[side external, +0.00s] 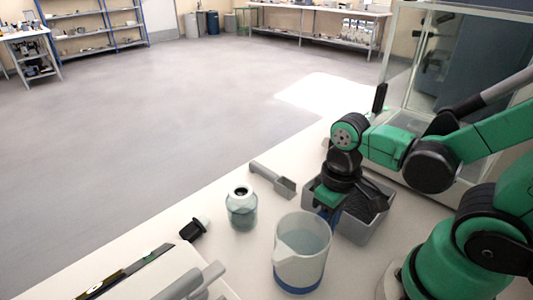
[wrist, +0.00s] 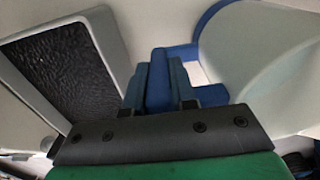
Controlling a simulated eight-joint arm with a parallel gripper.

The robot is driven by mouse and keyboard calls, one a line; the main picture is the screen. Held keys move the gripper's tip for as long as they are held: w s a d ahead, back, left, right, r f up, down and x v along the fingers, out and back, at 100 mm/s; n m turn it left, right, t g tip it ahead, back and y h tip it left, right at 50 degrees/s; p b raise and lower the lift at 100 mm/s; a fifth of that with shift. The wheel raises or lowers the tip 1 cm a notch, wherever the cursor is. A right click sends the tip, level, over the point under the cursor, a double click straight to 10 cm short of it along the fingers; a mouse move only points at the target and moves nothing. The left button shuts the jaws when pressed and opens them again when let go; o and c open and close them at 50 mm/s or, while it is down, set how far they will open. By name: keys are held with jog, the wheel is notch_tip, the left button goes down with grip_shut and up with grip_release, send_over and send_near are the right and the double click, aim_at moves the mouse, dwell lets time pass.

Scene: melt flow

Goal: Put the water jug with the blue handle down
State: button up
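The water jug (side external: 300,262) is a clear, greyish beaker with a spout and a blue band at its base. It stands upright at the front of the bench; whether its base touches the bench cannot be told. In the wrist view the jug (wrist: 265,65) fills the upper right. Its blue handle (wrist: 158,82) sits between the fingers of my gripper (wrist: 157,90), which look closed on it from both sides. In the side view my gripper (side external: 328,212) is at the jug's back right, with the fingertips partly hidden.
A grey tray of dark granules (side external: 375,228) stands close right of the jug, also in the wrist view (wrist: 65,70). A clear-walled cabinet (side external: 415,60) stands behind. Some bench is bare around the jar.

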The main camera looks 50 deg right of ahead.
jog(key=o, duration=0.4)
jog(key=shift+o, duration=0.2)
jog(key=shift+r, duration=0.1)
notch_tip(320, 180, up, 12)
jog(key=shift+f, duration=0.1)
jog(key=w+f+t, duration=0.3)
jog(key=w+t, duration=0.4)
jog(key=shift+w+d+f, duration=0.2)
jog(key=shift+w+d, duration=0.05)
jog(key=shift+w, duration=0.1)
